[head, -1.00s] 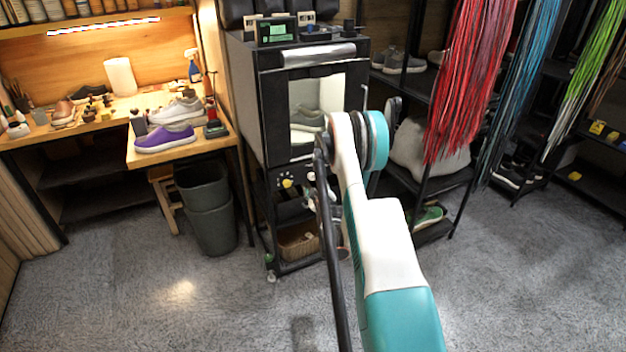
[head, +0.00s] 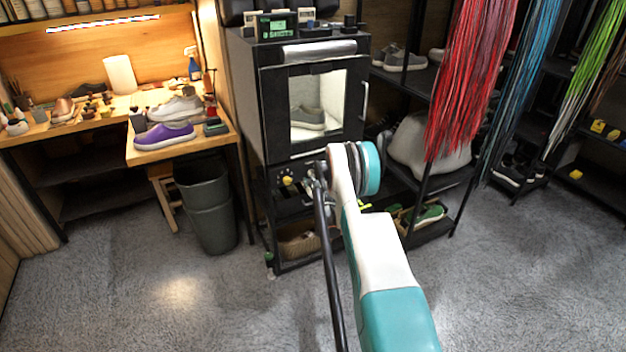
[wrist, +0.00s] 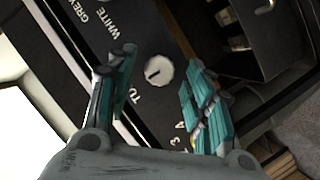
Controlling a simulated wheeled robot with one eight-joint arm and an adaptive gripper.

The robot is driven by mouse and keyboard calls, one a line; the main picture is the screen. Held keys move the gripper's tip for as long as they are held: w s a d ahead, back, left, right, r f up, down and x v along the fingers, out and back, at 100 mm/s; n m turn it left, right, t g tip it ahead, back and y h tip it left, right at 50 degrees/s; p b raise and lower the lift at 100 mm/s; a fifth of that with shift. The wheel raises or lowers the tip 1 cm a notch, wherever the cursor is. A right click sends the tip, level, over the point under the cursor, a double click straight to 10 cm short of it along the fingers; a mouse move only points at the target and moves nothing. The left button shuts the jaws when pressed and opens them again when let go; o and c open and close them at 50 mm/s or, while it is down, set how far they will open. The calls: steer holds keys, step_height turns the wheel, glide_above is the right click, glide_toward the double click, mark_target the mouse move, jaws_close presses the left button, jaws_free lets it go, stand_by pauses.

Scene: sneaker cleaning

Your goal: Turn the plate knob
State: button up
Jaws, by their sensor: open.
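In the wrist view a round pale knob (wrist: 158,71) with a dark pointer mark sits on a black panel (wrist: 112,54) with white lettering, part of which reads WHITE. My gripper (wrist: 160,92) is open, with one teal-padded finger on each side of the knob in the picture. The knob shows in the gap, apart from both fingers; how far in front it is I cannot tell. In the head view my gripper (head: 316,187) is small and partly hidden by my arm, close to the lower front of the black cabinet (head: 262,115). Which knob is the plate knob I cannot tell for certain.
A yellow knob (head: 287,180) sits on the cabinet's lower panel, left of my gripper. A grey shoe (head: 307,117) stands behind the cabinet window. A dark bin (head: 205,205) stands left of the cabinet, and shoe shelves (head: 425,175) stand right. The floor in front is clear.

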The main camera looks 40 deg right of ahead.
steer(key=shift+x, duration=0.85)
steer(key=shift+r, duration=0.1)
steer(key=shift+c, duration=0.2)
steer(key=c, duration=1)
steer(key=m+y, duration=0.1)
steer(key=m, duration=0.1)
steer(key=shift+m+y, duration=0.3)
steer(key=shift+y, duration=0.1)
steer(key=shift+d+m+y, duration=0.15)
steer(key=shift+m+y, duration=0.95)
steer(key=shift+m, duration=0.5)
